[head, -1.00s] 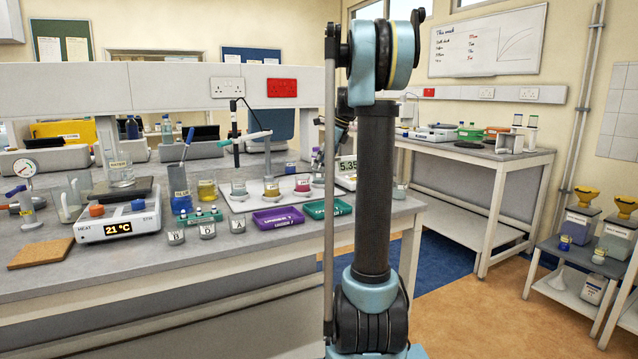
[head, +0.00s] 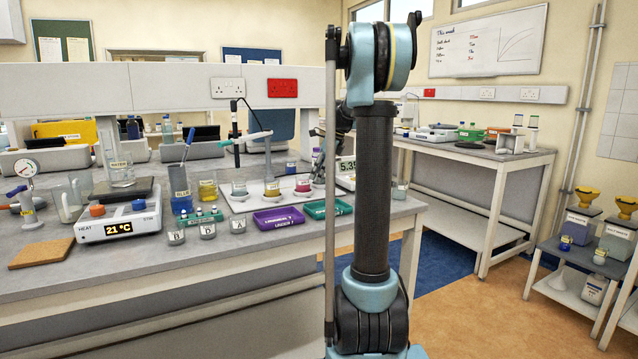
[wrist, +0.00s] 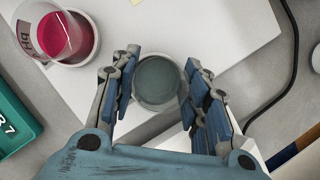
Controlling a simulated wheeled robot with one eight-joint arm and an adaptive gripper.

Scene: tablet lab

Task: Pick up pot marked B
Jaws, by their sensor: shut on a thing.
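The pot marked B (head: 176,237) stands at the front of the bench, left of the pots marked D (head: 208,231) and A (head: 238,226), with no gripper near it. In the wrist view my gripper (wrist: 160,76) is shut on a round pot with a grey-green top (wrist: 158,82), one finger on each side. No label shows on this held pot. It is beside the pale board, and I cannot tell whether it is lifted. In the head view my arm's column hides most of my gripper and the held pot.
A beaker of pink liquid (wrist: 62,36) stands close to the left of my gripper. A teal tray (wrist: 14,112) lies at the left edge, and a dark cable (wrist: 288,75) curves on the right. In the head view a purple tray (head: 278,219) and a hot plate (head: 118,222) sit on the bench.

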